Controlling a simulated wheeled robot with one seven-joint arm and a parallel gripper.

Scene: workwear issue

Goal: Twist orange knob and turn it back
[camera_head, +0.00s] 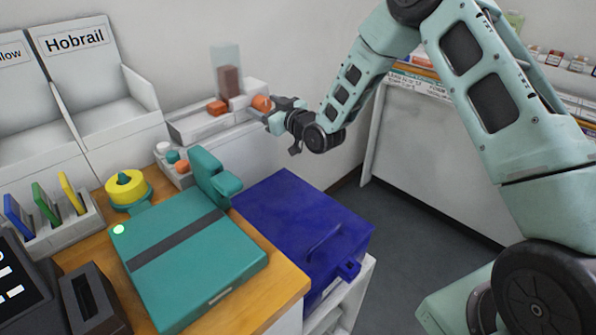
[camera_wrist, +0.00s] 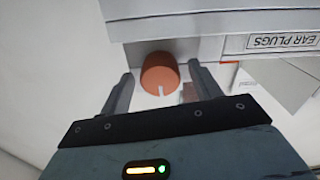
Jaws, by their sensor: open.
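The orange knob (camera_head: 262,103) is on the front of a pale dispenser unit (camera_head: 222,118) at the back of the room. In the wrist view the round knob (camera_wrist: 160,73) sits between my two fingers, with a small white mark at its lower edge. My gripper (camera_head: 276,113) is at the knob in the head view. In the wrist view my gripper (camera_wrist: 160,84) is open, one finger on each side of the knob, with a visible gap on both sides. Whether the fingertips reach fully past the knob's face is hard to tell.
An "EAR PLUGS" label (camera_wrist: 285,41) is beside the knob. A white bin labelled "Hobrail" (camera_head: 100,90) is at left. Grey floor (camera_head: 425,215) is open at right.

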